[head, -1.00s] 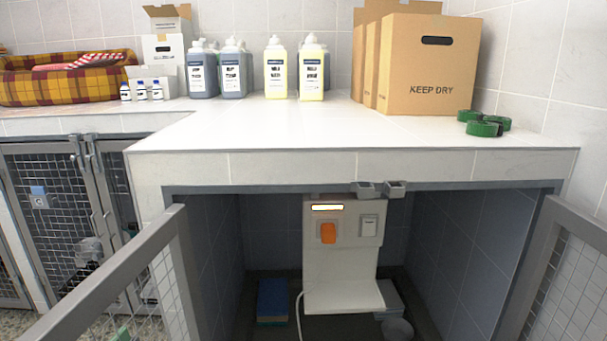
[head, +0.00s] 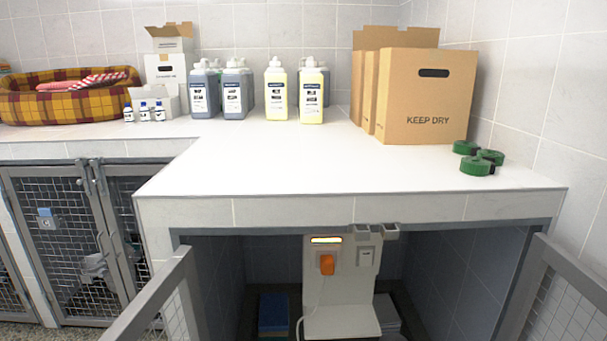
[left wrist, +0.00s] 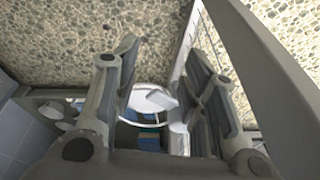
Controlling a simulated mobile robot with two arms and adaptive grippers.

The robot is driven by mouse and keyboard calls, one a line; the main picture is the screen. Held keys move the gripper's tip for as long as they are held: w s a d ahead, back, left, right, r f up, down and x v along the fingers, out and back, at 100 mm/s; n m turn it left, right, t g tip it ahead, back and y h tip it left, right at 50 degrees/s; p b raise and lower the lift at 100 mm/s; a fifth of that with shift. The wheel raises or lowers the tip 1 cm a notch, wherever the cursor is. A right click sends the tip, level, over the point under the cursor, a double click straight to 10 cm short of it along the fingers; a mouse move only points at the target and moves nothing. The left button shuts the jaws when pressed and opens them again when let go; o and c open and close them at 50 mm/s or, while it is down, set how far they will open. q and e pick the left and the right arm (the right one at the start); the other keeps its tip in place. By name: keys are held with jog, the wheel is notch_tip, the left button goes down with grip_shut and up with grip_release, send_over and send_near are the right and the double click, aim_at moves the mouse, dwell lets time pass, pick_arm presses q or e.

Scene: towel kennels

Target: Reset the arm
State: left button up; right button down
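Neither gripper shows in the head view. In the left wrist view my left gripper (left wrist: 160,50) is open, with its two grey fingers spread apart. It appears to hold nothing. Speckled floor (left wrist: 60,45) fills the top of that view. My right gripper is not in view.
The white counter (head: 310,165) holds bottles (head: 275,92), "KEEP DRY" boxes (head: 430,95), green rolls (head: 477,166) and a plaid pet bed (head: 60,103). Below, a white device (head: 340,285) stands in the open kennel. Grey door frames (head: 150,300) flank it. The counter's front middle is clear.

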pick_arm(q)
jog(key=s+a+f+p, duration=0.1)
jog(key=s+f+p, duration=0.1)
jog(key=s+p, duration=0.6)
jog(key=s+a+f+g+p, duration=0.1)
jog(key=s+a+f+p, duration=0.1)
jog(key=s+p, duration=0.6)
jog(key=s+f, duration=0.1)
jog(key=s, duration=0.2)
jog(key=shift+a+f+g, duration=0.15)
jog(key=shift+f+g, duration=0.1)
jog(key=shift+g, duration=0.05)
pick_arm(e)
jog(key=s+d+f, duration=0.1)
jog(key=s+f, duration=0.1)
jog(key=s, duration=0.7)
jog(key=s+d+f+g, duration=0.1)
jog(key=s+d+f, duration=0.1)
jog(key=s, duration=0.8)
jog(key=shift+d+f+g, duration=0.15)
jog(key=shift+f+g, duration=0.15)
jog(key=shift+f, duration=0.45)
